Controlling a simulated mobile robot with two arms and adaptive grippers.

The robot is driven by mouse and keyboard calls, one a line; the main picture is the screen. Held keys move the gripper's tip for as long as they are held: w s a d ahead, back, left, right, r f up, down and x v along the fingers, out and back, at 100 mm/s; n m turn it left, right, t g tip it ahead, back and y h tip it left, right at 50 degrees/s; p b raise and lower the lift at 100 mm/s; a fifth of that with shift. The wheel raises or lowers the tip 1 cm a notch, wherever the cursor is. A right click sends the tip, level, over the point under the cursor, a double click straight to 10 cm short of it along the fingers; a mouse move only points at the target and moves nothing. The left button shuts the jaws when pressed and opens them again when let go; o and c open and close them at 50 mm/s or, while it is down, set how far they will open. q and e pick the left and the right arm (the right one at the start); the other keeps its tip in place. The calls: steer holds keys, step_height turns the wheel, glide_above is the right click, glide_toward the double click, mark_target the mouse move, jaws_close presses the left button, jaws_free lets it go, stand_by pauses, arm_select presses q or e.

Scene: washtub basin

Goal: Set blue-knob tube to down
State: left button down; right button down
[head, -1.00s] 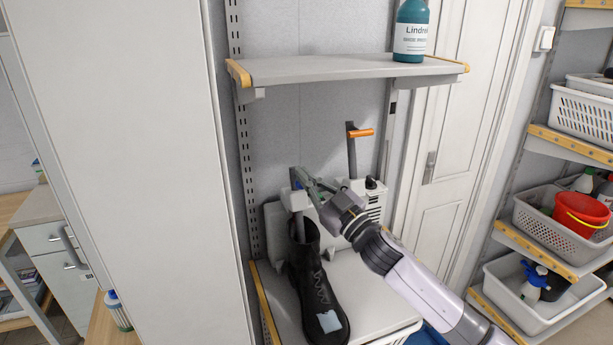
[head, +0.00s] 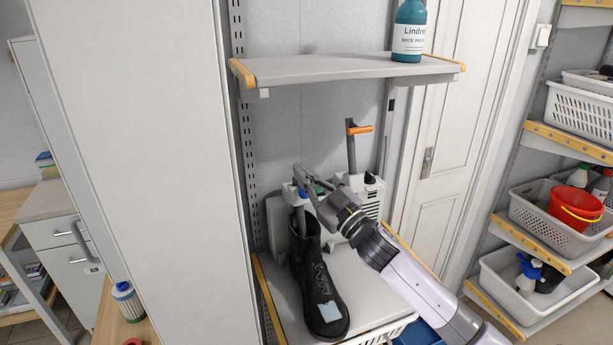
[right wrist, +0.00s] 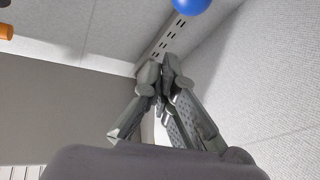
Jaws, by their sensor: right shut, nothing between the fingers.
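The blue knob (head: 302,192) sits at the top of a pale tube (head: 299,218) that points down into the open top of a black boot (head: 318,285). The knob also shows at the top edge of the right wrist view (right wrist: 190,4). My right gripper (head: 299,171) is shut and empty, its fingertips just above the knob in the head view. In the right wrist view, the shut fingertips (right wrist: 166,64) are apart from the knob in the picture. The arm partly hides the white machine (head: 373,190) behind. My left gripper is not in view.
A grey shelf (head: 330,68) with a teal bottle (head: 409,32) is above. A tall white panel (head: 140,150) closes the left side. Shelves with baskets (head: 553,228) stand at the right.

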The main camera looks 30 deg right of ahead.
steer(key=b+v, duration=0.4)
steer(key=v, duration=0.6)
steer(key=shift+f, duration=0.1)
